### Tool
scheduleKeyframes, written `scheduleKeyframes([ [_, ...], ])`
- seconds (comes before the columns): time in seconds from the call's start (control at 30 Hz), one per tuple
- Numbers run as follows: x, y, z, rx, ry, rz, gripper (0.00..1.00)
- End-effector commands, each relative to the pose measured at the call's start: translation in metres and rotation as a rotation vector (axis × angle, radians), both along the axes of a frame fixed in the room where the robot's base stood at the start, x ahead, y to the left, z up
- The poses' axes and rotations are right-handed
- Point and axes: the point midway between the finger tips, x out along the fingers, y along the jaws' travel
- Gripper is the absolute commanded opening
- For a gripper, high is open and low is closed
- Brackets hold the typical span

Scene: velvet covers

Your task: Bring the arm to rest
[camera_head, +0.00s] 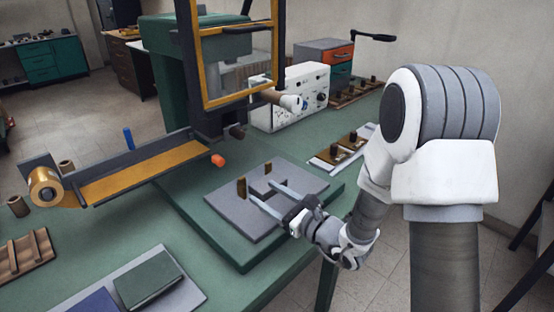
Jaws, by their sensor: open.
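My arm comes in from the right side of the view and bends down toward the green table (272,291). My gripper (262,194) is at the end of it, low over a grey plate (232,215) on a green base. Its two long, thin fingers are spread apart and point to the left. I see nothing held between them. A small upright brown piece (241,188) stands on the plate just beyond the fingertips. I cannot tell whether a finger touches it.
A machine with a yellow-framed guard (205,60) rises behind the plate. An orange-brown tray (135,172) is at left. A white control box (290,98) stands behind. Green and blue covers (147,279) lie at front left. Floor shows right of the table.

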Motion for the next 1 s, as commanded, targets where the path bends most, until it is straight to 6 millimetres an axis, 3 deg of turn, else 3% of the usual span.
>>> scheduleKeyframes([
  [0.13,-0.009,0.007,0.013,-0.022,-0.029,0.055,0.64],
  [0.23,-0.031,0.019,0.034,-0.075,-0.083,0.162,0.64],
  [0.4,-0.089,0.035,0.066,-0.243,-0.217,0.41,0.64],
  [0.53,-0.134,0.034,0.077,-0.411,-0.326,0.584,0.64],
  [0.77,-0.2,0.004,0.076,-0.775,-0.517,0.839,0.64],
  [1.0,-0.238,-0.059,0.068,-1.231,-0.698,1.027,0.64],
])
